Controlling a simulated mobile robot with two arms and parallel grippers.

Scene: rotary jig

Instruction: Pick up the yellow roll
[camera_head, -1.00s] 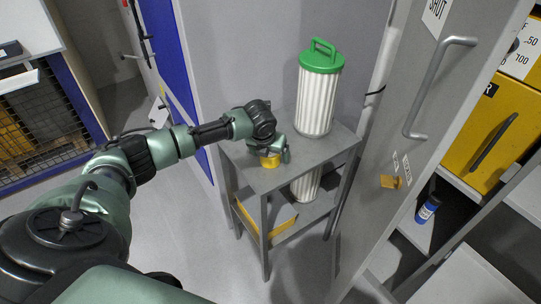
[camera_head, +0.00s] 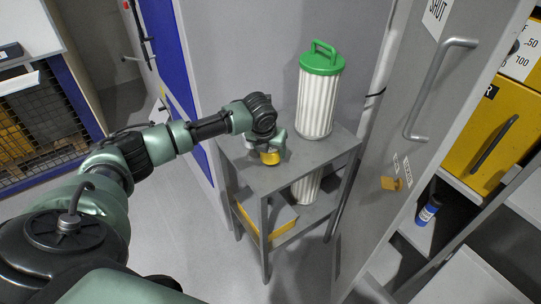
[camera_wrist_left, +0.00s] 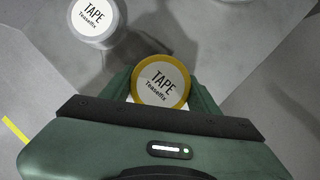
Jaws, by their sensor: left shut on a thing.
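The yellow roll (camera_head: 270,158) is at the top of the small grey stand, near its left side. In the left wrist view it is a yellow ring with a white "TAPE" label (camera_wrist_left: 160,83). My left gripper (camera_head: 267,147) is above it, pointing down, with its green fingers (camera_wrist_left: 160,95) shut on opposite sides of the roll. I cannot tell whether the roll touches the stand top. My right gripper is not in view.
A white tape roll (camera_wrist_left: 96,20) stands close by in the left wrist view. A white pleated filter with a green handled lid (camera_head: 318,90) stands on the grey stand (camera_head: 290,176). A grey cabinet door (camera_head: 415,130) is to the right.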

